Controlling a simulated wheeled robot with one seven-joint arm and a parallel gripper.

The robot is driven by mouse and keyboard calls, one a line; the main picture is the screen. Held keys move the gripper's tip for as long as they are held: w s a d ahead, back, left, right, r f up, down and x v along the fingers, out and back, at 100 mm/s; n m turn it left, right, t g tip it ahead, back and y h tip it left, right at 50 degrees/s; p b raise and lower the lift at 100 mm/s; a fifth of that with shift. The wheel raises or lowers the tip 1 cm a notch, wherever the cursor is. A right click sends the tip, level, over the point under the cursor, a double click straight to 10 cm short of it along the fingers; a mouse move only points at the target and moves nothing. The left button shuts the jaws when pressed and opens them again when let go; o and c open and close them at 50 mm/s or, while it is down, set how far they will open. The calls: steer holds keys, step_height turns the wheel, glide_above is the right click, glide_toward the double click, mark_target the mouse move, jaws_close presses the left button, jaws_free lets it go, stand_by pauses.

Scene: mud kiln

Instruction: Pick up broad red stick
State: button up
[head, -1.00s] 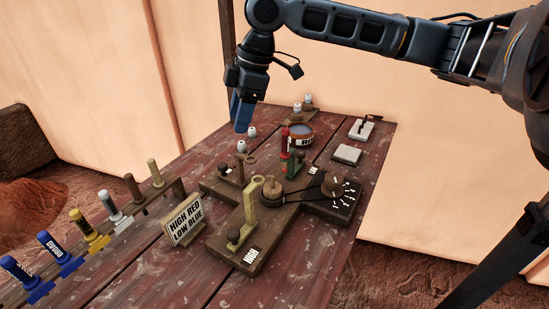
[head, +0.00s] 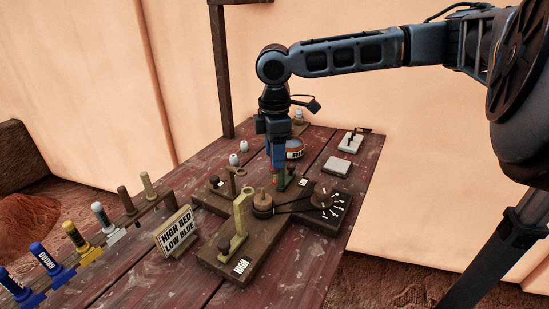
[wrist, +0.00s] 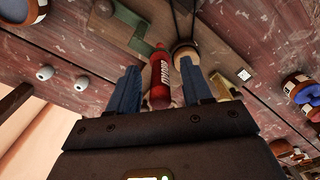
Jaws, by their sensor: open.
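The red stick (wrist: 160,80), with white lettering on its side, stands between the two blue fingers of my gripper (wrist: 160,68) in the wrist view. The fingers are open, with a visible gap on each side of the stick. In the head view my gripper (head: 277,165) points down over the far part of the table. It hides most of the stick there; only a bit of red and green shows at the fingertips.
A wooden mechanism with a yellow lever (head: 239,225) and a dial (head: 323,195) is in front of my gripper. A sign (head: 177,232) reads "HIGH RED LOW BLUE". A rack holds blue, yellow and white sticks (head: 75,238) at left. A round pot (head: 295,149) stands close behind.

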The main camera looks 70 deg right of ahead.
steer(key=shift+f, duration=0.25)
steer(key=shift+c, duration=0.3)
jaws_close()
step_height(320, 180, up, 10)
steer(key=shift+r, duration=0.1)
stand_by(0.5)
stand_by(0.3)
stand_by(0.4)
